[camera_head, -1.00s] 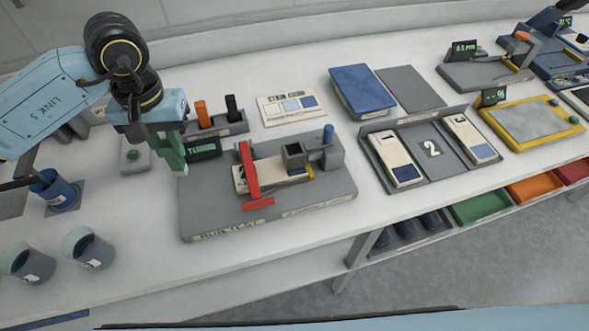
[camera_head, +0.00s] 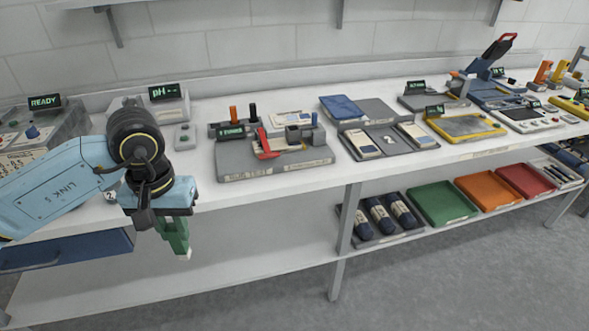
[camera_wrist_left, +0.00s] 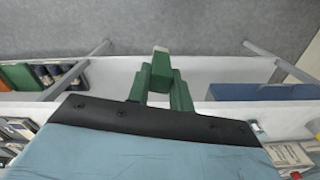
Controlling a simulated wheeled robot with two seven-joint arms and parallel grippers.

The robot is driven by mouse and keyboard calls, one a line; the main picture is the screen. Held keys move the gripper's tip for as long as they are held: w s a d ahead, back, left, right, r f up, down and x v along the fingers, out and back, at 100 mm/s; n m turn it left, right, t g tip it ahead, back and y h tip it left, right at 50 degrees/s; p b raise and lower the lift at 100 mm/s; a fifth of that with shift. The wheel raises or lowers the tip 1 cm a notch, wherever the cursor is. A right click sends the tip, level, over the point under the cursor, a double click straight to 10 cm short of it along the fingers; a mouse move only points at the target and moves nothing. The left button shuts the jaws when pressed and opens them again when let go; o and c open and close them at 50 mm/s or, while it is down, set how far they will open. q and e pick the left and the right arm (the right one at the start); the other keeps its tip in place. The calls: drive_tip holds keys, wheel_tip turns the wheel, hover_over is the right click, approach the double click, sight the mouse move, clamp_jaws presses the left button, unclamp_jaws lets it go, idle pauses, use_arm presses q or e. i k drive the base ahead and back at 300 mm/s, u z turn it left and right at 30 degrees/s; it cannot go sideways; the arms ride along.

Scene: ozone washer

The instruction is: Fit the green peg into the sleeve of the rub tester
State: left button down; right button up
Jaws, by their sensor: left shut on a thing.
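The green peg (camera_wrist_left: 161,66), with a pale tip, is held in my left gripper (camera_head: 178,238), whose green fingers (camera_wrist_left: 180,96) are shut on it. In the head view the peg points down in front of the bench's front edge, left of the rub tester. The rub tester (camera_head: 235,172) is a grey base on the bench with a red lever (camera_head: 264,146). Its sleeve (camera_head: 293,134), a small dark square block, stands right of the lever, and its opening is hard to make out from here. My right gripper is in neither view.
The lower shelf holds rolls and coloured trays (camera_head: 440,203). Open floor lies in front.

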sight(236, 160)
drive_tip(key=k, duration=0.25)
drive_tip(key=u, duration=1.15)
drive_tip(key=i, duration=1.1)
drive_tip(key=z, duration=2.2)
